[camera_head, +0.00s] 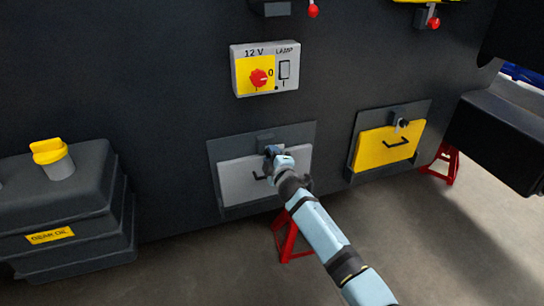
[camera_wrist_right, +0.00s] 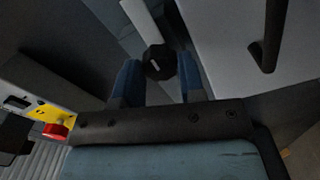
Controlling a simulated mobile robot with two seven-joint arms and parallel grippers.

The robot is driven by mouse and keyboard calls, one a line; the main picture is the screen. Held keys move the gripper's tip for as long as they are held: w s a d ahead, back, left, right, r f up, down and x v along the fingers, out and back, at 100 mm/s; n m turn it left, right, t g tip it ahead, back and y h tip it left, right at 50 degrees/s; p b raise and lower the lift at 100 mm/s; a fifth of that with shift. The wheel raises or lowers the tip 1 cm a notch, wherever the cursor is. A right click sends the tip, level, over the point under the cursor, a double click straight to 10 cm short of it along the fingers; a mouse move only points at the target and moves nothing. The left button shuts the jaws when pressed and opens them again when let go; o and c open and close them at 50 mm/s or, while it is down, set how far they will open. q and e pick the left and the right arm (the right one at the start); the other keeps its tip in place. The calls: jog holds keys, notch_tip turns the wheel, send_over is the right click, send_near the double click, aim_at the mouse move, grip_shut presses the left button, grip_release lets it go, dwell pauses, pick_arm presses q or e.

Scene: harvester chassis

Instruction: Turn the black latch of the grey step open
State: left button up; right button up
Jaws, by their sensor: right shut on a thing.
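The grey step (camera_head: 238,183) is a folded panel in a dark frame on the chassis wall, with a black handle on its face. Its black latch (camera_wrist_right: 159,62) shows in the right wrist view as a dark knob with a small light mark, between the two blue fingers. My right gripper (camera_head: 271,152) is at the top middle of the grey step, and it also shows in the right wrist view (camera_wrist_right: 159,75). It is shut on the latch. In the head view the gripper hides most of the latch. My left gripper is not in view.
A yellow step (camera_head: 377,147) with its own latch (camera_head: 402,123) is to the right. Above is a 12 V lamp box (camera_head: 288,84) with a red knob (camera_head: 259,77). A dark tank (camera_head: 60,215) with a yellow cap stands at left. A red stand (camera_head: 290,238) is below.

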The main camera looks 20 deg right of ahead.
jog(key=shift+r+n, duration=0.15)
jog(key=shift+n, duration=0.35)
jog(key=o, duration=0.9)
jog(key=shift+w, duration=0.1)
jog(key=shift+o, duration=0.2)
pick_arm(q)
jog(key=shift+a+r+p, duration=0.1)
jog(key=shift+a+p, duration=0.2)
jog(key=shift+p, duration=0.95)
pick_arm(e)
jog(key=s, duration=1.4)
jog(key=shift+d, duration=0.25)
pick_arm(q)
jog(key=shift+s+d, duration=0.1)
